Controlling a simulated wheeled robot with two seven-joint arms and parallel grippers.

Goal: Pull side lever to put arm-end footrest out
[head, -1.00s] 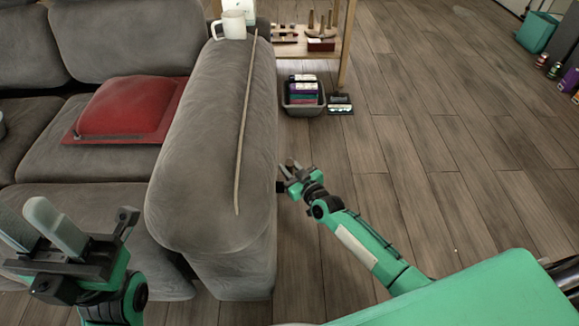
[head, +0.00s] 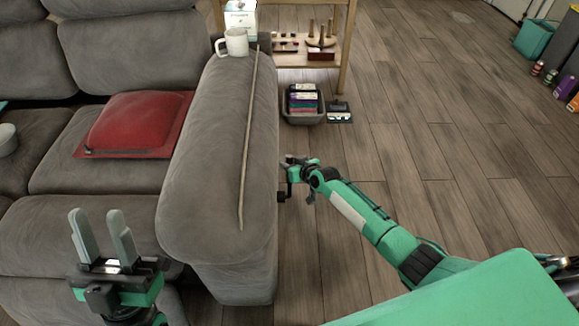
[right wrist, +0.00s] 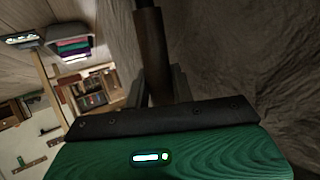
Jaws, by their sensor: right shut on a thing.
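The grey sofa arm (head: 215,170) runs away from me in the head view. A small dark lever mount (head: 282,197) sits on its right side, and a thin dark lever rises from it to my right gripper (head: 289,163). In the right wrist view the lever is a brown-black rod (right wrist: 152,55) standing between the fingers, which are shut on it. My left gripper (head: 98,222) is open and empty, fingers up, in front of the sofa's arm-end seat. The grey arm-end front (head: 55,232) shows beside it; I cannot tell whether that footrest is out.
A white mug (head: 236,42) and a thin stick (head: 247,140) rest on the sofa arm. A red cushion (head: 130,120) lies on the seat. A grey bin (head: 287,110) stands by a wooden shelf (head: 345,45). Floor to the right is mostly clear.

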